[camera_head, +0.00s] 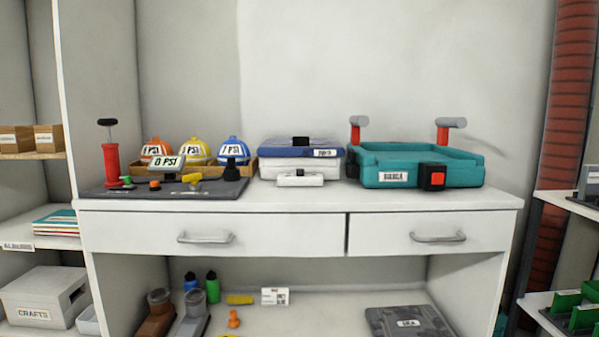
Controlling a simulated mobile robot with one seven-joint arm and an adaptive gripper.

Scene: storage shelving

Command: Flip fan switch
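A teal tray-like device (383,177) stands on the right part of the white counter. Two red posts with grey tops (450,127) rise at the device's back. A white label with black letters is on its front. My gripper is not in view.
A white box with a blue lid (300,150) stands left of the teal device. Further left are a dark panel with a red pump (111,163) and several coloured domes in a wooden tray (246,160). Drawer handles (437,238) stick out below. The counter's right end is clear.

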